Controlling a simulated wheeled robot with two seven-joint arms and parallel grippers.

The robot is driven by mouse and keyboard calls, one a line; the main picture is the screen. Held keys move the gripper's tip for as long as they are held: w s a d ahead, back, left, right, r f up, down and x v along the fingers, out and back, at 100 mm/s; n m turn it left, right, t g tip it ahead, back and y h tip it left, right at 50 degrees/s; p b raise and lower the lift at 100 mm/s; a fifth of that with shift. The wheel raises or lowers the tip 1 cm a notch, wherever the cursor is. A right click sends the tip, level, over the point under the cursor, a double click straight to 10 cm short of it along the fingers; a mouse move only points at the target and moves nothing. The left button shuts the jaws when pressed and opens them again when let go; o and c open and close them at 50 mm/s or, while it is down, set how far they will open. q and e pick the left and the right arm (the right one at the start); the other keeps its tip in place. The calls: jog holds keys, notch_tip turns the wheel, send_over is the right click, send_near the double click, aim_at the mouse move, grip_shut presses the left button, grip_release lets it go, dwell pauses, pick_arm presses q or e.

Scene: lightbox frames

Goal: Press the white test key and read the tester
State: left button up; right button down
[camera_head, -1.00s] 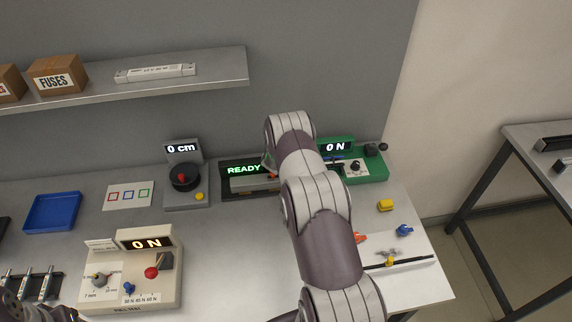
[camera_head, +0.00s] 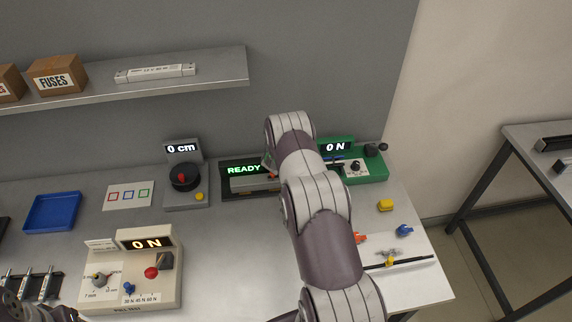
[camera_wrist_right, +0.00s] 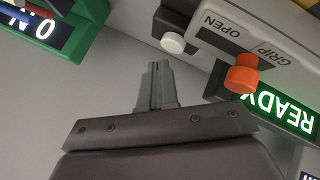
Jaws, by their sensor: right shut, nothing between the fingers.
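The tester with the green READY display (camera_head: 243,170) stands at the back of the bench; READY also shows upside down in the right wrist view (camera_wrist_right: 280,112). The white key (camera_wrist_right: 172,43) is a small round button on the tester's grey body, by the word OPEN. My right gripper (camera_wrist_right: 157,68) is shut and empty, its tips close to the key in that picture; I cannot tell whether they touch. In the head view my right arm hides the key and most of this gripper. Part of my left arm shows at the lower left corner; its jaws cannot be made out.
An orange knob (camera_wrist_right: 242,75) marked GRIP sits beside the key. A green device reading 0 N (camera_head: 367,168) stands just right of the tester. A grey 0 cm device (camera_head: 186,192) stands left of it. A beige 0 N device (camera_head: 165,290) is at the front left.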

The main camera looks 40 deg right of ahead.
jog(key=shift+f+b, duration=0.35)
jog(key=shift+f, duration=0.1)
jog(key=shift+f+b, duration=0.4)
jog(key=shift+f, duration=0.05)
dwell(0.5)
jog(key=shift+s+a+f, duration=0.2)
jog(key=shift+s+f, duration=0.1)
jog(key=shift+f, duration=0.15)
dwell(0.5)
jog(key=shift+r, duration=0.1)
jog(key=shift+w+d+r+p, duration=0.15)
jog(key=shift+r+p, duration=0.15)
jog(key=shift+r, duration=0.15)
jog(key=shift+w+d+r+p, duration=0.15)
jog(key=shift+r+p, duration=0.1)
jog(key=shift+r, duration=0.2)
jog(key=shift+a+r, duration=0.1)
jog(key=shift+a, duration=0.05)
jog(key=shift+r, duration=0.1)
